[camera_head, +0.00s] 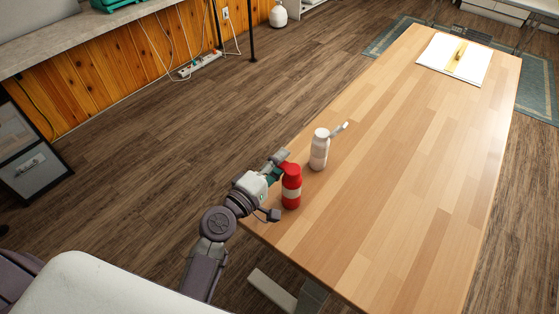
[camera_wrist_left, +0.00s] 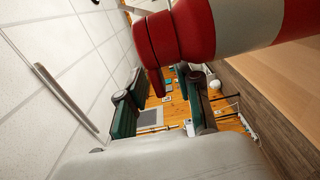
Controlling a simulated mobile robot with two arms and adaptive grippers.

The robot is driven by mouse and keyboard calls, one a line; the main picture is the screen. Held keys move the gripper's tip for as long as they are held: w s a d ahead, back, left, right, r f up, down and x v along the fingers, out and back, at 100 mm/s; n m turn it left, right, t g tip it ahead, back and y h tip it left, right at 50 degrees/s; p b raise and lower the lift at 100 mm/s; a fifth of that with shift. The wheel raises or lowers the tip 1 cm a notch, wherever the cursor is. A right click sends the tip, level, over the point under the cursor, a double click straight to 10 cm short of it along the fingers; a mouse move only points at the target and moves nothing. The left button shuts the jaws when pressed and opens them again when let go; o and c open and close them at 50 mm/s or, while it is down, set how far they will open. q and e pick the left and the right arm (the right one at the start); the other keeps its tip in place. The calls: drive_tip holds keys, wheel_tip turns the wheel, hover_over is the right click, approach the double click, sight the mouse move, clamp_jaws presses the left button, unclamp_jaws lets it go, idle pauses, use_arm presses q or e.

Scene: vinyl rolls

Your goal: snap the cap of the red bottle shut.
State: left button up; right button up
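The red bottle (camera_head: 291,188) stands upright near the table's left front edge, with a white band around its middle. A red flap (camera_wrist_left: 156,82) sticks out from its top end in the left wrist view, so the cap looks open; its hinge is not clear. My left gripper (camera_head: 276,188) is open just left of the bottle, one finger near its top and the other low by its base. In the left wrist view its dark green pads stand apart, with the flap in the space between them. I cannot tell whether anything touches. My right gripper is not in view.
A white bottle (camera_head: 319,150) with its cap flipped open stands just behind the red one. The wooden table (camera_head: 400,170) is clear to the right. An open book (camera_head: 440,65) with a yellow item lies at the far end.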

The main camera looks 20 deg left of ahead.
use_arm(q)
clamp_jaws()
drive_tip(key=shift+d+r+m+p, duration=0.1)
drive_tip(key=shift+r+m+p, duration=0.7)
drive_tip(key=shift+m, duration=0.4)
drive_tip(key=shift+r+m, duration=0.15)
drive_tip(key=shift+m, duration=0.45)
drive_tip(key=shift+d, duration=0.1)
